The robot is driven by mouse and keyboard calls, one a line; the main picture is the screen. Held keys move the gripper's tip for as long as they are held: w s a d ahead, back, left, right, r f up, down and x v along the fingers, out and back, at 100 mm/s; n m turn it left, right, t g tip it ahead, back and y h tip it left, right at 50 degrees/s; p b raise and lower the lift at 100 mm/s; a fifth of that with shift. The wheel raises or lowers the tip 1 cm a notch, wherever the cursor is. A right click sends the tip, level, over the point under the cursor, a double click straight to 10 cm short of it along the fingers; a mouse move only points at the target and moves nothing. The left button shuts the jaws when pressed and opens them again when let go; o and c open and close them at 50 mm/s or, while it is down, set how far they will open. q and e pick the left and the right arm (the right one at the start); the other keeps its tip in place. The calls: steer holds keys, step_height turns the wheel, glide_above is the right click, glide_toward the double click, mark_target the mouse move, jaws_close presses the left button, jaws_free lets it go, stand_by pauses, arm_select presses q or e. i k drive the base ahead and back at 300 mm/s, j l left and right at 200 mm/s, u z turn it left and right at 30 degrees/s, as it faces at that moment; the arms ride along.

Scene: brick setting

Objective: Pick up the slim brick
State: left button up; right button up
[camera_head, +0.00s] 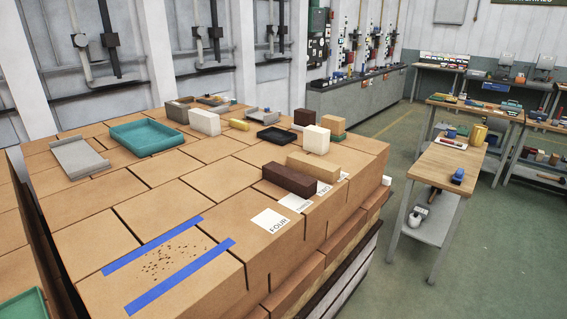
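Several bricks stand on the top of a stack of brown cartons (170,205); I cannot tell for sure which is the slim brick. A long dark brown brick (289,180) lies near the right edge, behind white label cards. A long tan brick (313,166) lies just behind it. Farther back are a white brick (316,139), a small dark red brick (304,117), a small tan brick (333,124) and another white brick (205,122). Neither of my grippers is in view.
A teal tray (146,137), a grey tray (79,157) and a black tray (277,136) sit on the cartons. Blue tape strips (180,277) flank brown specks in front. A wooden workbench (447,167) stands right, with green floor between.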

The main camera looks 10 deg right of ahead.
mark_target(328, 172)
steer(key=i+l+u, duration=0.15)
steer(key=l, duration=0.2)
steer(key=l+u, duration=0.15)
steer(key=l, duration=0.15)
steer(key=i+l+u, duration=0.15)
steer(key=l, duration=0.25)
steer(key=i+l+u, duration=0.1)
steer(key=l, duration=0.6)
steer(key=i+l+u, duration=0.1)
steer(key=l, duration=0.6)
steer(key=i+l, duration=0.1)
steer(key=l, duration=0.65)
steer(key=u, duration=0.05)
